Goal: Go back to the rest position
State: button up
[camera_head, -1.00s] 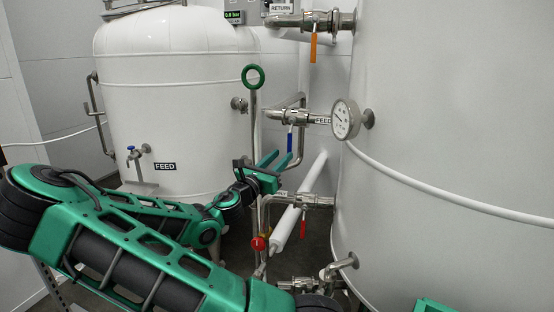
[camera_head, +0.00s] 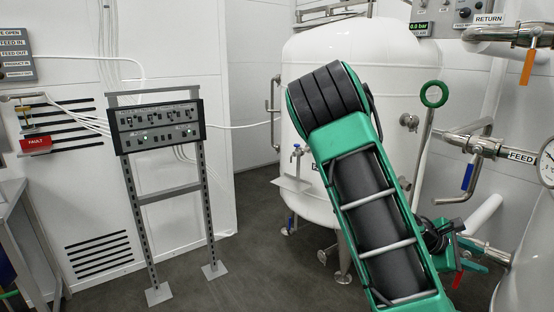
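My arm, green with black joints, rises folded across the right half of the view, in front of the white feed tank (camera_head: 305,75). My gripper (camera_head: 492,262) shows low at the right, partly behind my own arm link. Its green fingers point right and look apart, with nothing seen between them. It is near the white-sleeved pipe (camera_head: 482,215) and the red valve handle (camera_head: 458,278); whether it touches them cannot be told.
A control panel (camera_head: 155,125) on a metal stand is at left. A grey bench (camera_head: 12,190) is at the left edge. Dark floor (camera_head: 240,255) is free between stand and tank.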

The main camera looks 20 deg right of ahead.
jog(key=s+a+f+m+t+y, duration=0.1)
jog(key=a+f+m+y, duration=0.25)
jog(key=a, duration=0.25)
jog(key=s+a+f+m+y, duration=0.2)
jog(key=a+m+y, duration=0.2)
jog(key=a+m, duration=0.15)
jog(key=s+a+r+m+t+y, duration=0.1)
jog(key=s+a+r+m+y, duration=0.1)
jog(key=a+r, duration=0.3)
jog(key=s+a+r+m+t+y, duration=0.1)
jog(key=s+a+r+m+y, duration=0.1)
jog(key=a+r, duration=0.4)
jog(key=a+m+y, duration=0.1)
jog(key=a, duration=0.4)
jog(key=shift+a+t, duration=0.15)
jog(key=shift+t, duration=0.25)
jog(key=shift+w+f, duration=0.2)
jog(key=shift+w, duration=0.4)
jog(key=shift+s, duration=0.15)
